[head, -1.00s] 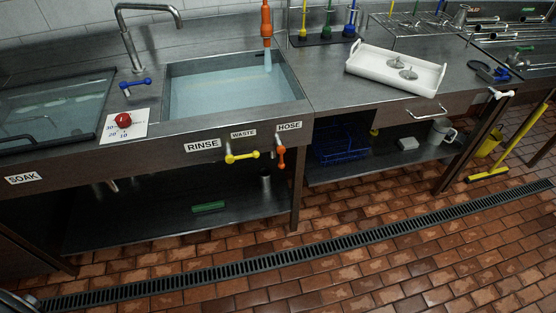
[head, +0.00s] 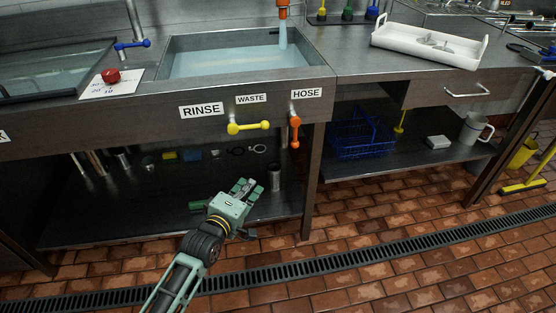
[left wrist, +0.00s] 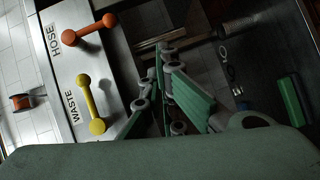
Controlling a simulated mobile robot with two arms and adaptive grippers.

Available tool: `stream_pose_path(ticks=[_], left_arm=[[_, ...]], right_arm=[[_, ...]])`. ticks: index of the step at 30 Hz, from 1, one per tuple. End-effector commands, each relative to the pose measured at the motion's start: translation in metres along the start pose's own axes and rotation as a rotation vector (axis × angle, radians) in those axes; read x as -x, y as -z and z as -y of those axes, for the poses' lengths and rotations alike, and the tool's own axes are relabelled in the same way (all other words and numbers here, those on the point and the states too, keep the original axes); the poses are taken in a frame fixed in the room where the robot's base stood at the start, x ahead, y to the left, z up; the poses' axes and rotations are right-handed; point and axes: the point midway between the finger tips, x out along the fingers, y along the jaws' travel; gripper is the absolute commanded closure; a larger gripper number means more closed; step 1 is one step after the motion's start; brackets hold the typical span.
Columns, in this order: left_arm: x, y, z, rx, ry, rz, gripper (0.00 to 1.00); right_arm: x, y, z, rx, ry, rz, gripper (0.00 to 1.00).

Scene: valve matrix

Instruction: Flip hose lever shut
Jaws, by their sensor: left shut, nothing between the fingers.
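The orange hose lever (head: 295,131) hangs straight down under the HOSE label (head: 306,93) on the sink front; it also shows in the left wrist view (left wrist: 90,35). The yellow waste lever (head: 249,127) lies level just left of it and shows in the left wrist view (left wrist: 90,102). My left gripper (head: 246,187) is shut and empty, below and left of the hose lever, apart from both levers. Its fingers (left wrist: 166,55) show together in the left wrist view. Water runs from the orange hose nozzle (head: 283,12) into the sink (head: 180,74). My right gripper is out of view.
The lower shelf (head: 120,222) behind my gripper holds a metal cylinder (head: 274,178) and small items. A table leg (head: 311,185) stands right of the hose lever. A blue basket (head: 362,135) sits on the right shelf. The air before the levers is clear.

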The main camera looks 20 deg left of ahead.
Motion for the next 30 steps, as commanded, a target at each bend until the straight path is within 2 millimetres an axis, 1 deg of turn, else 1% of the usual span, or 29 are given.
stream_pose_path(ticks=[1,3,4,6,9,12,22,26,30], left_arm=[[-0.003,0.002,-0.011,0.046,-0.054,-0.004,1.0],[-0.002,0.005,-0.033,0.108,-0.111,-0.003,1.0],[-0.001,0.006,-0.041,0.13,-0.13,-0.002,1.0],[0.001,0.008,-0.056,0.17,-0.165,0.002,1.0],[0.003,0.009,-0.069,0.202,-0.193,0.006,1.0],[0.004,0.01,-0.073,0.212,-0.201,0.008,1.0],[0.001,0.01,-0.073,0.21,-0.199,0.007,1.0],[-0.012,0.01,-0.075,0.208,-0.2,0.008,1.0],[-0.039,0.01,-0.08,0.208,-0.2,0.007,1.0]], right_arm=[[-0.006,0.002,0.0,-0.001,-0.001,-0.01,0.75],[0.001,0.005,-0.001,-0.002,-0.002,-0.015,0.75],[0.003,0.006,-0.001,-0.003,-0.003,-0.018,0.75],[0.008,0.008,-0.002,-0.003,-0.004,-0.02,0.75],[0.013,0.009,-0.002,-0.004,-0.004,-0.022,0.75],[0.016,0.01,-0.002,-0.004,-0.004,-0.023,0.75],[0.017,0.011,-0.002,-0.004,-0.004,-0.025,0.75],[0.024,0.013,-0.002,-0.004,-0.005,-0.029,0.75],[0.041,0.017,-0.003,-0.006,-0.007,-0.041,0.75]])
